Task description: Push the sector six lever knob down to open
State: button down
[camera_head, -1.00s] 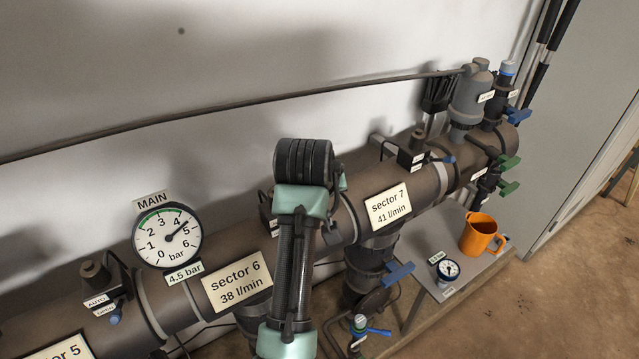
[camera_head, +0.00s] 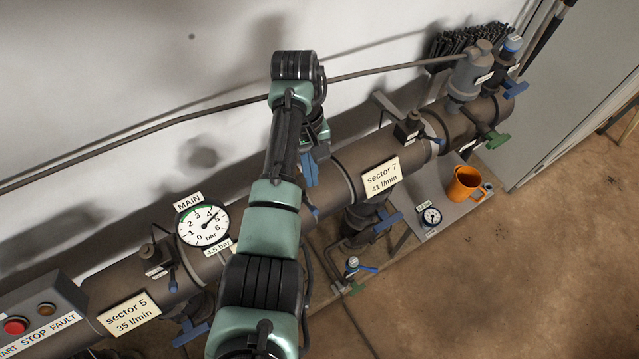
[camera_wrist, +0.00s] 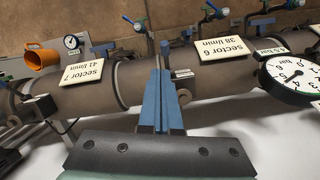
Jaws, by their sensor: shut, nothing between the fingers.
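The sector 6 label (camera_wrist: 225,46) shows upside down on the dark main pipe in the wrist view. My gripper (camera_wrist: 161,62) has its blue fingers together, with nothing between them, over the pipe just left of that label. A small valve part with a white tag (camera_wrist: 183,74) sits close to the right of the fingers. The sector six lever knob is not clear; the fingers seem to cover it, and I cannot tell whether they touch it. In the head view my gripper (camera_head: 311,170) points down above the pipe, and my arm hides the sector 6 label.
The main gauge (camera_head: 203,223) stands left of my arm. The sector 7 label (camera_head: 381,177) and its valve box (camera_head: 408,127) are to the right. An orange mug (camera_head: 464,184) and small gauge (camera_head: 431,216) rest on a shelf. The floor at right is mostly clear.

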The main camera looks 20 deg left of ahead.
aim_at(313, 207)
jog(key=shift+s+r+g+p, duration=0.3)
jog(key=shift+s+r+p, duration=0.05)
jog(key=shift+r, duration=0.15)
jog(key=shift+f, duration=0.15)
jog(key=shift+b+x, duration=2.55)
jog(key=shift+x, duration=0.8)
